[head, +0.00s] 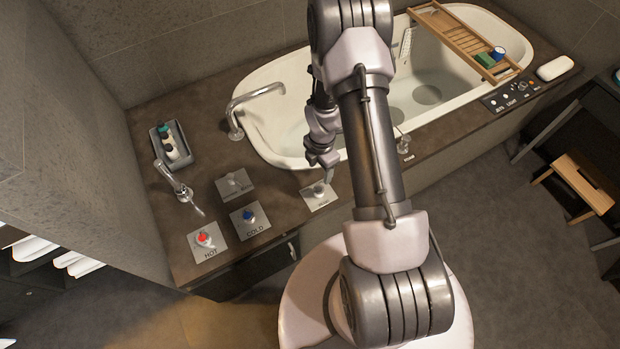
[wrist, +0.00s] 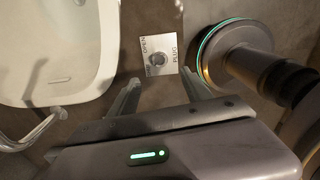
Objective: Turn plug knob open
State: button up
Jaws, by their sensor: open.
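The plug knob (wrist: 157,59) is a small grey round knob on a square silver plate marked OPEN and PLUG, seen at the upper middle of the wrist view. In the head view the plug knob (head: 318,190) sits on its plate on the brown deck in front of the tub. My gripper (wrist: 160,80) is open and empty, its two fingers spread on either side below the plate in the wrist view. In the head view my gripper (head: 328,174) hangs close to the knob. I cannot tell the height gap, and no contact shows.
Left of it on the deck are the red hot knob (head: 204,239), the blue cold knob (head: 249,216), another grey knob (head: 234,182) and a faucet (head: 178,185). The white tub (head: 262,130) lies behind, with a curved spout (head: 250,97) at its left end.

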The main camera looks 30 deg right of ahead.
aim_at(319, 189)
notch_tip(319, 189, down, 13)
jog(key=b, duration=0.4)
jog(key=shift+f, duration=0.2)
grip_shut()
